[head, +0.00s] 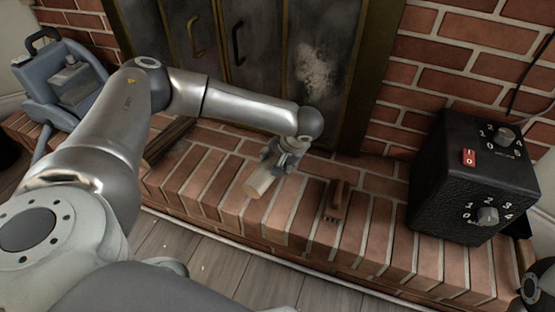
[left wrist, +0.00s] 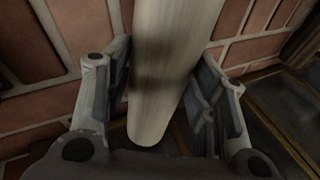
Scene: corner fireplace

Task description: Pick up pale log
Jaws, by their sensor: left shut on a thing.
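The pale log (head: 258,182) is a short, light wooden cylinder over the brick hearth in the head view. My left gripper (head: 277,160) is shut on it near its far end. In the left wrist view the log (left wrist: 172,60) runs between the two fingers of my left gripper (left wrist: 165,100), with one finger on each side. I cannot tell whether the log touches the bricks below. My right gripper does not show clearly; only a dark rounded arm part is at the lower right corner of the head view.
The brick hearth (head: 300,222) runs across the view. A small brown wooden object (head: 336,201) lies right of the log. A black box with dials (head: 470,180) stands at the right. A blue-grey container (head: 62,82) is at the left. Fireplace doors (head: 270,60) stand behind.

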